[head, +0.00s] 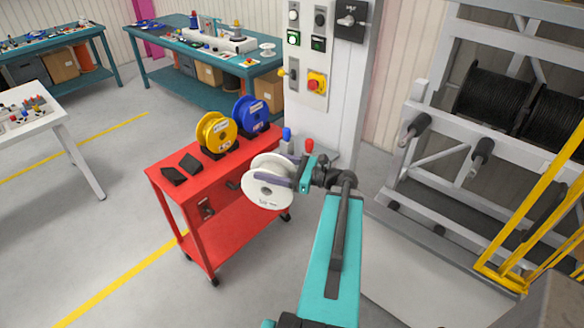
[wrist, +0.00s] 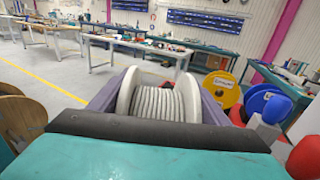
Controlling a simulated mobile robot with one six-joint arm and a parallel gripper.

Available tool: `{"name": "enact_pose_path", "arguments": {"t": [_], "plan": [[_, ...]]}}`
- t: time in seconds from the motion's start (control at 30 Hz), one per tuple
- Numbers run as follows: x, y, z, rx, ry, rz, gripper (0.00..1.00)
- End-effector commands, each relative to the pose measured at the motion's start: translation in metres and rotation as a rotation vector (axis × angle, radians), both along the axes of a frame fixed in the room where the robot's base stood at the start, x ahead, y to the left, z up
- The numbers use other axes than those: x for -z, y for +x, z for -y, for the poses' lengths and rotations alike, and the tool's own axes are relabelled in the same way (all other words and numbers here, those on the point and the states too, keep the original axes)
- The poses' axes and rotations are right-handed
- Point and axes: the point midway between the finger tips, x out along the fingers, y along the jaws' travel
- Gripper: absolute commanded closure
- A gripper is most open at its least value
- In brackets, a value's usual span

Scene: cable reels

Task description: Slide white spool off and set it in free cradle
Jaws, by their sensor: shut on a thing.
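The white spool (head: 270,190) is held by my gripper (head: 284,180) in front of the red cart (head: 160,180), at its right side. In the wrist view the white spool (wrist: 157,100), wound with pale cable, sits between the two purple-grey fingers. On the cart top, a yellow spool (head: 216,131) and a blue spool (head: 250,114) stand in dark cradles. A free cradle (head: 181,169), two dark wedge blocks, sits at the cart's left end. The yellow spool (wrist: 222,90) and blue spool (wrist: 262,98) also show right in the wrist view.
A white post with switches (head: 310,70) stands behind the cart. A grey rack with black cable reels (head: 495,100) and bare pegs (head: 418,127) is at the right, beside yellow rails (head: 535,200). Teal benches (head: 200,50) line the back. Floor left of the cart is open.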

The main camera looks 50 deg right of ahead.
Motion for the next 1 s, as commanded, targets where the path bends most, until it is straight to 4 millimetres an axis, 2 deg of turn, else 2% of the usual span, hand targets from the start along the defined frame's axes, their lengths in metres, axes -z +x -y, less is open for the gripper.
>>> {"name": "enact_pose_path", "arguments": {"t": [0.1,0.5,1.0], "plan": [[0.005,0.021,-0.025,-0.043,0.001,0.004,0.92],[0.018,0.079,-0.107,-0.175,0.0,0.004,0.92],[0.034,0.131,-0.225,-0.341,0.002,0.005,0.92]]}}
